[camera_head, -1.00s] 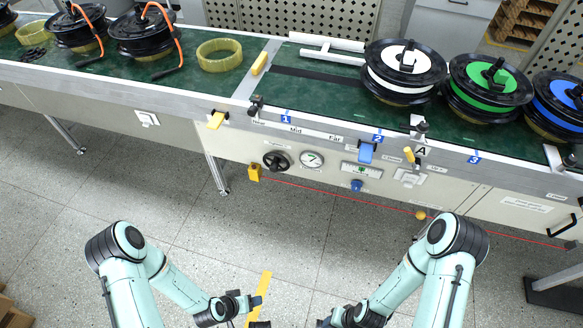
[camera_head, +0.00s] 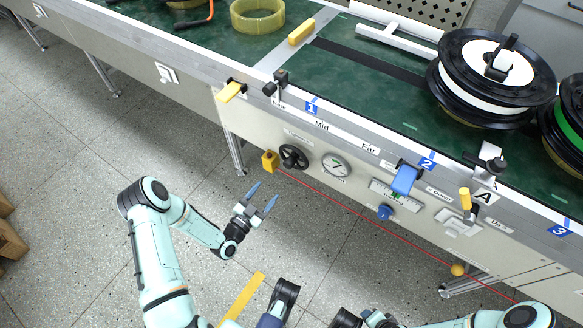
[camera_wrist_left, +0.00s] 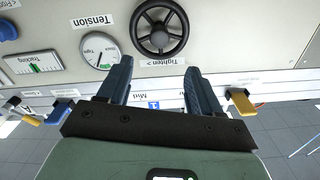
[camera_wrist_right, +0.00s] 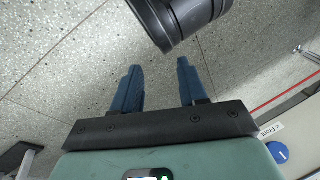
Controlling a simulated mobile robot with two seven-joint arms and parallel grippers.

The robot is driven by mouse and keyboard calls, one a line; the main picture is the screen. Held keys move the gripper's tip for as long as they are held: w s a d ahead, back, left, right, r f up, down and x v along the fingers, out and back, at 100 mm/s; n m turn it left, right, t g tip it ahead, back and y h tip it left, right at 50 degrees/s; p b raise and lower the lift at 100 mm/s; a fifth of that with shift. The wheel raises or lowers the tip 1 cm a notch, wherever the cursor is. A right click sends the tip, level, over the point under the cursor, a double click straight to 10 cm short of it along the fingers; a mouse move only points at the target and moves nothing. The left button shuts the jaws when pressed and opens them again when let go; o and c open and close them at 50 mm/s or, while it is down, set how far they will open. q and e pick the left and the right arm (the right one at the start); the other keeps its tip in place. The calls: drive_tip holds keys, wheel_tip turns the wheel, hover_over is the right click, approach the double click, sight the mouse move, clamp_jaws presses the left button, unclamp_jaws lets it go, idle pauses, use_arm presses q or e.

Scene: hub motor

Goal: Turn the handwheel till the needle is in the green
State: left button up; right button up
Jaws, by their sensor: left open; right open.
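The black spoked handwheel (camera_head: 294,157) is on the beige front panel under the bench edge. The round white tension gauge (camera_head: 336,165) is just to its right. My right gripper (camera_wrist_right: 160,66) is open and empty above the floor.
A blue lever (camera_head: 405,179) and blue knob (camera_head: 384,212) stand out farther right. A yellow lever (camera_head: 232,91) is above left. Floor before the panel is clear.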

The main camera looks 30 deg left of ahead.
use_arm(q)
drive_tip(key=b, duration=0.2)
approach(287, 167)
drive_tip(key=w, duration=0.7)
drive_tip(key=shift+w+d, duration=0.15)
drive_tip(key=shift+w, duration=0.15)
drive_tip(key=shift+w+d+r, duration=0.1)
drive_tip(key=shift+w, duration=0.4)
use_arm(e)
drive_tip(key=f, duration=0.1)
drive_tip(key=d+f, duration=0.1)
drive_tip(key=f, duration=0.1)
drive_tip(key=shift+w+d+f, duration=0.25)
drive_tip(key=shift+w+d, duration=0.05)
use_arm(q)
drive_tip(key=c, duration=1.1)
drive_tip(key=shift+o, duration=0.2)
